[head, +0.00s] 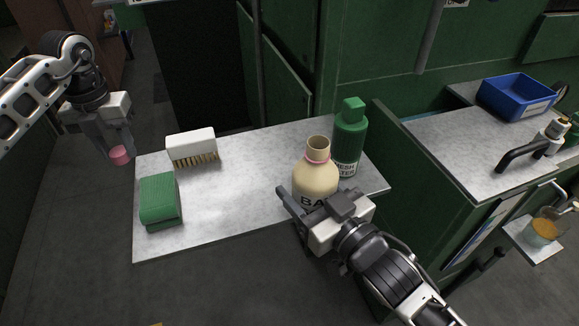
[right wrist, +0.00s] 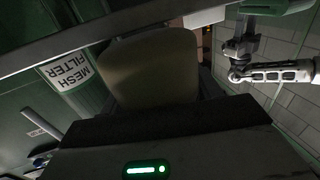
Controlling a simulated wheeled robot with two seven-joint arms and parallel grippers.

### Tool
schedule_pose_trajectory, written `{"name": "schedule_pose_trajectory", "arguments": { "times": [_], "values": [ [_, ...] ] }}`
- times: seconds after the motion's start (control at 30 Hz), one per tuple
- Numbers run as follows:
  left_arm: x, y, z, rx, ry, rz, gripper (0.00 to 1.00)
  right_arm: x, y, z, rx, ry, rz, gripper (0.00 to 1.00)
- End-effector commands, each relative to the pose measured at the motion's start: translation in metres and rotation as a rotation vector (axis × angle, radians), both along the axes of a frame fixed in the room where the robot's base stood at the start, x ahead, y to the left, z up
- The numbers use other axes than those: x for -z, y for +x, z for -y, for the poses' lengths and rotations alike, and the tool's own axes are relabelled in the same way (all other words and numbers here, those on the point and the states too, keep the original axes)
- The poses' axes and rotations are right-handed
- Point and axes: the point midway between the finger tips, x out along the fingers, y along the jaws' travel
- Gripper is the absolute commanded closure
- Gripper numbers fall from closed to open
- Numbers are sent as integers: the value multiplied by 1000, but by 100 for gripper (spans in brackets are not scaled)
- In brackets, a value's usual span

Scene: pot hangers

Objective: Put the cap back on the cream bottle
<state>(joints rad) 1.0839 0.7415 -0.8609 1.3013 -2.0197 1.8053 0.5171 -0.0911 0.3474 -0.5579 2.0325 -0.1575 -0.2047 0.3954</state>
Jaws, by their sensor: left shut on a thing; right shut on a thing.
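The cream bottle (head: 316,177) stands upright on the grey worktop, with an open neck and a pink ring below its mouth. My right gripper (head: 316,208) is shut on the bottle's body from the front, covering part of its label. In the right wrist view the bottle (right wrist: 152,70) fills the space between the fingers. The pink cap (head: 120,155) is held at the fingertips of my left gripper (head: 116,148), which is shut on it beyond the worktop's left edge, well apart from the bottle. My left gripper also shows in the right wrist view (right wrist: 243,45).
A green mesh filter bottle (head: 349,140) stands close behind the cream bottle on the right. A white brush (head: 191,142) and a green sponge (head: 160,200) sit on the left of the worktop (head: 240,200). The middle of the worktop is clear. A blue bin (head: 515,97) stands far right.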

Motion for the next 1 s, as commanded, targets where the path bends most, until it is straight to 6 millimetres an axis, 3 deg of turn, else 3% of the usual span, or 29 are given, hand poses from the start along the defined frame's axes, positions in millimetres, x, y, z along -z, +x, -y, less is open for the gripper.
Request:
{"name": "schedule_pose_trajectory", "arguments": {
  "times": [0.2,0.43,0.97,1.0],
  "values": [
    [0,0,0,0,0,0,85,1,-36,24,0,1,-3,65],
    [1,0,0,0,0,0,85,0,-65,42,0,2,-1,65],
    [2,0,0,0,0,0,85,-1,-76,49,0,2,3,65],
    [2,0,0,0,0,0,85,-1,-76,49,0,2,3,40]
  ]
}}
